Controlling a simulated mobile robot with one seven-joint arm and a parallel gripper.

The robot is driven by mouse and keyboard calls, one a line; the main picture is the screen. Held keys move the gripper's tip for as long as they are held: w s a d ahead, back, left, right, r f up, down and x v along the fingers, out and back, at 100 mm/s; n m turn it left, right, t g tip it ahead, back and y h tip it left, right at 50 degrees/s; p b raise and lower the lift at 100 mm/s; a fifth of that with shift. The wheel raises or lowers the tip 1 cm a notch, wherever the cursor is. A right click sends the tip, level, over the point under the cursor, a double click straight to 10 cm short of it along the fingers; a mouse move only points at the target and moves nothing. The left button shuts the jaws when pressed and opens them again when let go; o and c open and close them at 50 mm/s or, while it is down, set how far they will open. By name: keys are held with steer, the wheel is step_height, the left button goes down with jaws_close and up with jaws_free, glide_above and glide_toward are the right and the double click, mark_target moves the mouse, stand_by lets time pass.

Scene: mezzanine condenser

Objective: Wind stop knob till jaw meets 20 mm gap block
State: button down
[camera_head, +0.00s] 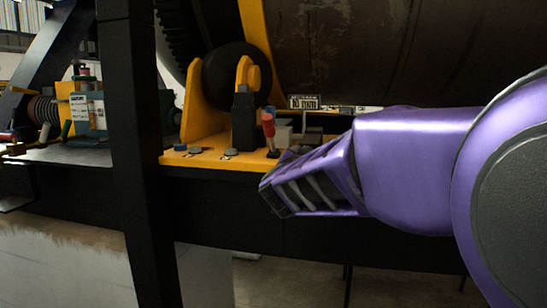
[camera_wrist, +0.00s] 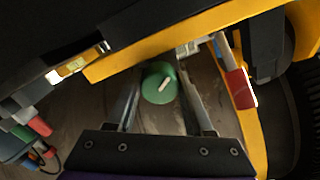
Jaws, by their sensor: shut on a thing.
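In the wrist view, a round green knob (camera_wrist: 159,83) with a pale line mark on its face sits between the two fingers of my gripper (camera_wrist: 160,88). The fingers are closed on its sides. The pale mark slants up to the right. In the head view, my purple gripper (camera_head: 310,183) reaches left to the front of the yellow base (camera_head: 205,160), and its body hides the knob there. A small light grey block (camera_head: 284,137) stands on the base behind the gripper. I cannot tell whether it is the gap block. The jaw and its gap cannot be made out.
A red-handled tool (camera_head: 268,125) stands upright close to my gripper; it also shows in the wrist view (camera_wrist: 238,88). A dark roller (camera_head: 232,80) sits behind on the yellow bracket. A black post (camera_head: 143,150) stands left. Several coloured items lie on the left bench (camera_head: 75,155).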

steer(key=shift+c, duration=1.4)
jaws_free()
